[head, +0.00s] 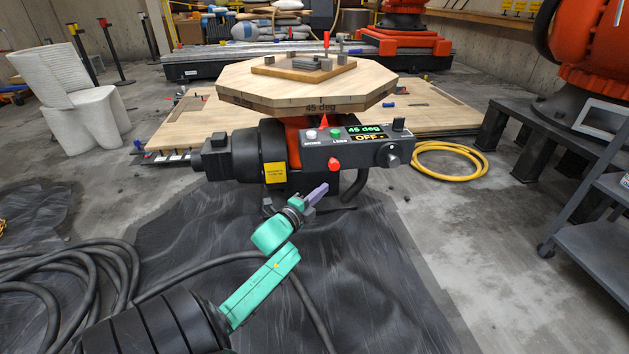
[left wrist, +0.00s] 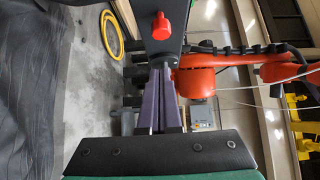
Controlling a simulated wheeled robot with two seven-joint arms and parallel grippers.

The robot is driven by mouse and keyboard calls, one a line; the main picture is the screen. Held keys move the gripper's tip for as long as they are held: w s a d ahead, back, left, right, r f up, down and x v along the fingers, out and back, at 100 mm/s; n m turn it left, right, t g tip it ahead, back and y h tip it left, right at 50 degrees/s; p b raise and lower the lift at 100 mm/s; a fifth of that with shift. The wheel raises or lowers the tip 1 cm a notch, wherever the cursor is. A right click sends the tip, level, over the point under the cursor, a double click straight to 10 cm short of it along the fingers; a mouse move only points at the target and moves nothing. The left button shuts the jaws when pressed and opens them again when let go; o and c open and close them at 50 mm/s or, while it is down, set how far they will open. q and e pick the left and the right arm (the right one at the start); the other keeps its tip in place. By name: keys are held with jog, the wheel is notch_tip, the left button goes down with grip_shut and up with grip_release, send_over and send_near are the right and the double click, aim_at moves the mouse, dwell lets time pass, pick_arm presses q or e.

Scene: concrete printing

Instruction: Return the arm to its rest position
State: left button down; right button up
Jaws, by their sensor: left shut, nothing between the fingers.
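My left arm comes in from the lower left in the head view, with green links and a dark wrist. My left gripper (head: 317,192) has purple fingers and is shut and empty. It is just below the control box (head: 350,144), which reads "45 deg" and "OFF". In the left wrist view the shut fingers (left wrist: 160,90) point toward the box's underside and a red knob (left wrist: 161,27). I cannot tell the exact gap between the fingertips and the box. My right gripper is not in view.
An octagonal wooden table top (head: 235,80) sits above the box. A black mat (head: 380,290) and black hoses (head: 75,275) lie on the floor in front. A coiled yellow hose (head: 450,160) lies to the right, near a grey cart (head: 600,200). A white chair (head: 70,95) stands left.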

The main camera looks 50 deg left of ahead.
pick_arm(q)
jog(key=s, duration=0.3)
jog(key=shift+s+d+r, duration=0.2)
jog(key=shift+s+d, duration=0.05)
jog(key=shift+d, duration=0.15)
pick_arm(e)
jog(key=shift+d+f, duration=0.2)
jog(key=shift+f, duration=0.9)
